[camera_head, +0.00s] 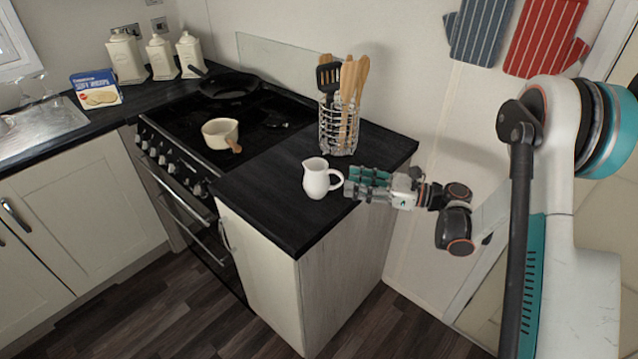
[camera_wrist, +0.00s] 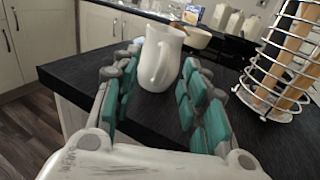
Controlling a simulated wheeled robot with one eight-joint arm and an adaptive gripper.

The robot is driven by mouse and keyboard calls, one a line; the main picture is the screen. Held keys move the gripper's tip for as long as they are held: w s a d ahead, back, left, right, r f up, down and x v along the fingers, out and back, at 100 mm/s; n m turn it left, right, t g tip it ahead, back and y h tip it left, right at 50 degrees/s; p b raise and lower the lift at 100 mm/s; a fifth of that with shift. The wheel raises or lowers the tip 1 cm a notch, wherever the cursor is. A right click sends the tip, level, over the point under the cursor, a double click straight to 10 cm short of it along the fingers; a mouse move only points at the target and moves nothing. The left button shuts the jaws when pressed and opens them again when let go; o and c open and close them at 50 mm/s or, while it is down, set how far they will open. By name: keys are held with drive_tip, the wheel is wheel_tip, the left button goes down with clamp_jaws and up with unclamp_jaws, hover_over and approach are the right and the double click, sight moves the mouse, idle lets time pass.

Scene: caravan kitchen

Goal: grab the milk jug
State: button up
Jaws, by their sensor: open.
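The white milk jug (camera_head: 316,178) stands upright on the black worktop, near its front edge, with its handle toward my gripper. My gripper (camera_head: 352,184) is to the right of the jug, its teal-padded fingers level with the handle. In the wrist view, the jug (camera_wrist: 160,58) is ahead, between the far ends of the open fingers (camera_wrist: 158,82). The handle faces the camera. The fingers are spread on both sides of it and nothing is held. Whether a fingertip touches the jug cannot be told.
A wire utensil holder (camera_head: 338,128) with wooden tools stands behind the jug; it is close on the right in the wrist view (camera_wrist: 262,85). A cream saucepan (camera_head: 220,133) and a black frying pan (camera_head: 230,86) are on the hob. Bare worktop (camera_head: 262,185) lies left of the jug.

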sight(339, 174)
drive_tip(key=shift+r+b+x, duration=0.2)
drive_tip(key=shift+b+x, duration=0.1)
drive_tip(key=shift+x, duration=0.6)
drive_tip(key=shift+r+b+x, duration=0.2)
drive_tip(key=shift+b+x, duration=0.05)
drive_tip(key=shift+x, duration=0.65)
drive_tip(key=shift+r+b+x, duration=0.2)
drive_tip(key=shift+b+x, duration=0.1)
drive_tip(key=shift+x, duration=0.6)
drive_tip(key=shift+w+d, duration=0.1)
drive_tip(key=shift+w, duration=0.05)
drive_tip(key=shift+c, duration=0.2)
clamp_jaws()
